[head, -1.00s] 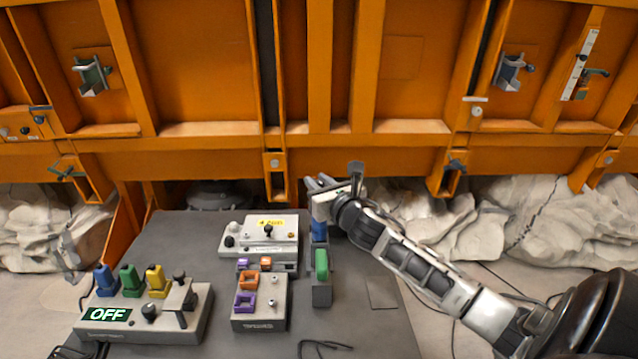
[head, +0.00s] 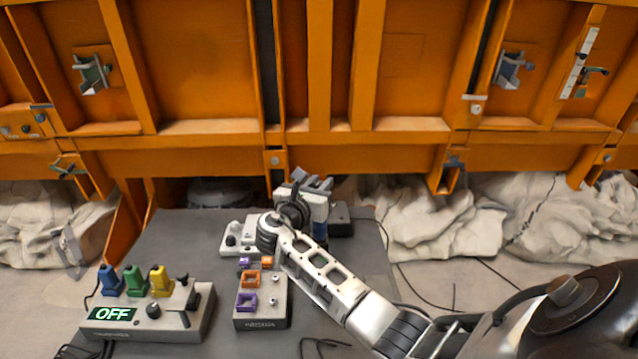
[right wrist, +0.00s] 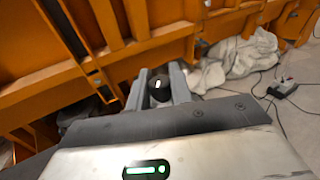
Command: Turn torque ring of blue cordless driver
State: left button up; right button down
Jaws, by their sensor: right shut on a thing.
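My right gripper (head: 316,182) is over the back edge of the dark table, its fingers pointing towards the orange wall. In the right wrist view, its two grey fingers (right wrist: 158,76) are shut on a dark round part with a small white mark (right wrist: 158,89). I cannot tell whether this is the driver's torque ring. A small blue part (head: 320,231) shows just below the gripper in the head view, possibly the blue driver. My right arm hides most of it and the area of the green item's grey holder. My left gripper is not in view.
A control box with blue, green and yellow knobs and an OFF display (head: 112,314) stands front left. A grey block with orange and purple sockets (head: 262,310) is left of my arm. A black box (head: 342,219) sits right of the gripper. Orange wall (head: 400,150) behind.

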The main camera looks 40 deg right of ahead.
jog(key=m+g+h+b, duration=0.1)
jog(key=m+g+b, duration=0.1)
jog(key=g, duration=0.3)
jog(key=shift+f+m, duration=0.15)
jog(key=shift+m, duration=0.55)
jog(key=shift+m+g+b, duration=0.7)
jog(key=shift+g, duration=0.5)
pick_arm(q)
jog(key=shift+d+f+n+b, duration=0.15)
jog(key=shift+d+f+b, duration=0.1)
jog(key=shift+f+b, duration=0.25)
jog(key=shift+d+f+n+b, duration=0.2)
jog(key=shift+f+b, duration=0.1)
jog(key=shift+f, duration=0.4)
pick_arm(e)
jog(key=shift+m+g, duration=0.6)
jog(key=shift+g, duration=0.6)
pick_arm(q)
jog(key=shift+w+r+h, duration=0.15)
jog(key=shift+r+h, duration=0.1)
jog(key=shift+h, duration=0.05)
pick_arm(e)
jog(key=c, duration=1.3)
grip_release()
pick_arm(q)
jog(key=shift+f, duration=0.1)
